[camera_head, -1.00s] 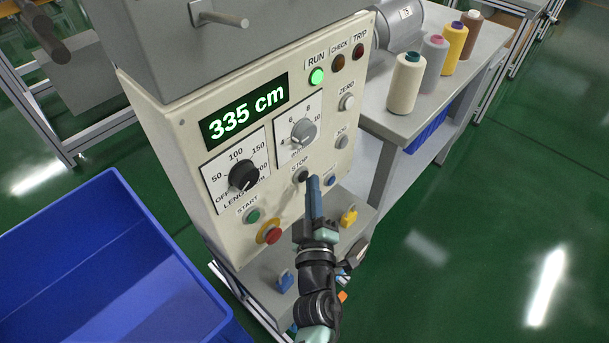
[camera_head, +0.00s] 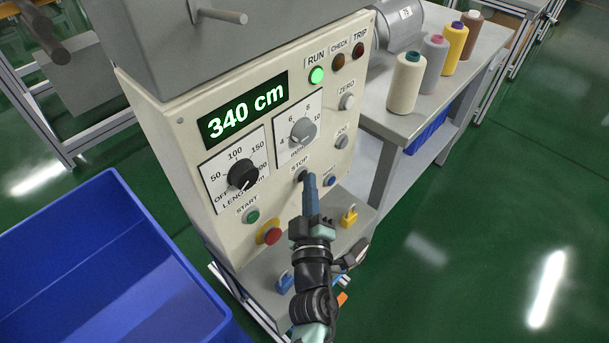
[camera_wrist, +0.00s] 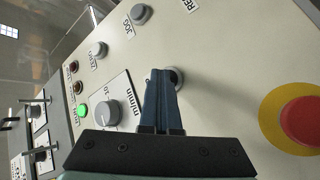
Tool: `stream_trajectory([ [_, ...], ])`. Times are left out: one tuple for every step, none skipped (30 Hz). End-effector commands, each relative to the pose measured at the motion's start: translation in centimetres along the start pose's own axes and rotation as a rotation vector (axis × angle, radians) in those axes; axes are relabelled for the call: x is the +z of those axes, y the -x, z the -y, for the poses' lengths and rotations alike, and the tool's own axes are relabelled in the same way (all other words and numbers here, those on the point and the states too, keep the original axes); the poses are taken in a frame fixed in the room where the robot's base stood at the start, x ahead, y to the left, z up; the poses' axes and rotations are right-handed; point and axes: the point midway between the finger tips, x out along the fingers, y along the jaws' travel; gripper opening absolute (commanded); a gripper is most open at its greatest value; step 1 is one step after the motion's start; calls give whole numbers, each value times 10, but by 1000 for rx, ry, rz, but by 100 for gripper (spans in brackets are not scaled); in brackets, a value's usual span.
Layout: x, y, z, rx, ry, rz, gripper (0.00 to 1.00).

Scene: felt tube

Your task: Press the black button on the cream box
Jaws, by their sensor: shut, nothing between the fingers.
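The cream box (camera_head: 185,165) stands upright with its control panel facing me; it fills much of the wrist view (camera_wrist: 225,50). The black button (camera_head: 300,174), labelled STOP, sits low in the middle of the panel. My gripper (camera_head: 310,178) is shut and empty, its blue fingers pointing at the panel with the tips right at this button. In the wrist view the fingertips (camera_wrist: 163,74) partly cover the button (camera_wrist: 177,77) in its grey ring. I cannot tell whether they touch it. The display (camera_head: 243,107) reads 340 cm and the green RUN lamp (camera_head: 316,75) is lit.
A red stop knob on a yellow collar (camera_head: 269,233) and a green START button (camera_head: 252,216) lie lower left. A blue button (camera_head: 329,181) is close right of my fingers. A blue bin (camera_head: 110,265) stands at left, a table with thread cones (camera_head: 405,83) at right.

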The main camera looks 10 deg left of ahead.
Motion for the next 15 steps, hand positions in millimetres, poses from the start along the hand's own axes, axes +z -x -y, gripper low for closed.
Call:
stream_trajectory([
  [-2, 0, 0, -1, 0, -5, 0],
  [-2, 0, 0, -1, 0, -5, 0],
  [-2, 1, -1, -1, 0, -5, 0],
  [-2, 1, -2, -1, 0, -5, 0],
  [-1, 2, -3, -1, 0, -5, 0],
  [0, 3, -4, -1, 0, -5, 0],
  [0, 4, -5, -1, 0, -5, 0],
  [1, 6, -6, -1, 0, -4, 0],
  [3, 8, -8, 0, -1, -2, 0],
  [4, 9, -8, -1, -1, -2, 0],
  [5, 10, -9, -1, -1, -2, 0],
  [6, 11, -9, -1, -1, -2, 0],
  [6, 12, -9, -1, -1, -2, 0],
  [7, 12, -9, -1, -1, -2, 0],
  [7, 12, -9, 0, -1, -2, 0],
])
